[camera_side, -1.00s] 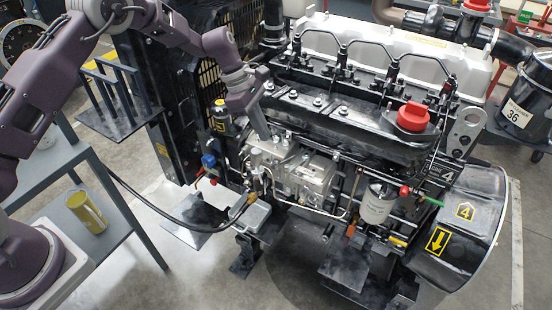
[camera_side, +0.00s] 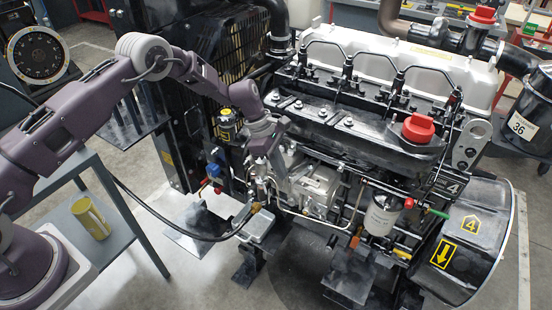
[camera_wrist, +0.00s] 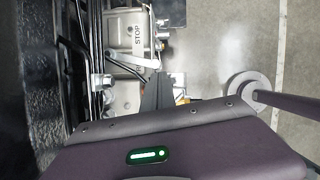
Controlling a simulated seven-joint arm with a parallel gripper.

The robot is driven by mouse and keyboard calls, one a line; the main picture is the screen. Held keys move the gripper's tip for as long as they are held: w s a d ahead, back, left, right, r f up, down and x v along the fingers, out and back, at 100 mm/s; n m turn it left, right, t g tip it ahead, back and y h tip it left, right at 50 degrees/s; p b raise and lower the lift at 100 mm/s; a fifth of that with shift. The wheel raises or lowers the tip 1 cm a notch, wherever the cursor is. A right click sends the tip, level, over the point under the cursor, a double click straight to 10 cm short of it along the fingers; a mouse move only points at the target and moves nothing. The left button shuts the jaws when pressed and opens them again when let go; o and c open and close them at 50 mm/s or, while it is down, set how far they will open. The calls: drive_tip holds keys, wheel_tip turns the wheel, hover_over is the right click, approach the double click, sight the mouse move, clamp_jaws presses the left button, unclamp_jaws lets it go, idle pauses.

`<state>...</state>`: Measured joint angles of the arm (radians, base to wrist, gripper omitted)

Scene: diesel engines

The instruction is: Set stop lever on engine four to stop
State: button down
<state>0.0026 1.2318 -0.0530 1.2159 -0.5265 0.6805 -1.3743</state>
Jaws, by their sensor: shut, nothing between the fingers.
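Engine four is the black and grey engine with a yellow 4 mark (camera_side: 471,224) on its round end housing. Its light metal pump (camera_side: 318,187) is on the near side, low on the block. In the wrist view, the pump housing (camera_wrist: 127,22) carries the word STOP (camera_wrist: 137,36). A thin light metal lever (camera_wrist: 138,60) lies just below that word, close to my fingertips. My gripper (camera_side: 282,174) is shut and empty, pointing down at the left part of the pump. Its dark fingers also show in the wrist view (camera_wrist: 157,88). I cannot tell whether they touch the lever.
Dark pipes (camera_wrist: 95,45) run beside the pump in the wrist view. A white filter (camera_side: 382,212) and a red cap (camera_side: 418,128) are to the right. A black hose (camera_side: 165,222) loops in front. Open floor lies right in the wrist view.

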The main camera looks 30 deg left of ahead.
sight(294, 180)
drive_tip(key=shift+d+f, duration=0.1)
drive_tip(key=shift+d, duration=0.05)
idle(0.3)
drive_tip(key=d+n, duration=0.1)
drive_tip(key=n, duration=0.1)
drive_tip(key=s+d+n+t, duration=0.1)
drive_tip(key=d, duration=0.1)
drive_tip(key=d+n+t+y, duration=0.1)
drive_tip(key=n, duration=0.1)
drive_tip(key=shift+s+d+n, duration=0.25)
drive_tip(key=shift+d+n, duration=0.05)
drive_tip(key=shift+d, duration=0.1)
drive_tip(key=shift+w+d+n+t+y, duration=0.15)
drive_tip(key=shift+d+n, duration=0.4)
drive_tip(key=shift+d, duration=0.2)
drive_tip(key=shift+w+d+n+t+y, duration=0.1)
drive_tip(key=shift+d+n+t+y, duration=0.05)
drive_tip(key=shift+d+n, duration=0.5)
drive_tip(key=shift+w+d, duration=0.1)
drive_tip(key=shift+d, duration=0.1)
drive_tip(key=shift+r, duration=0.2)
drive_tip(key=v, duration=0.9)
drive_tip(key=shift+s+r, duration=0.3)
drive_tip(key=shift+s, duration=0.05)
drive_tip(key=shift+a, duration=0.1)
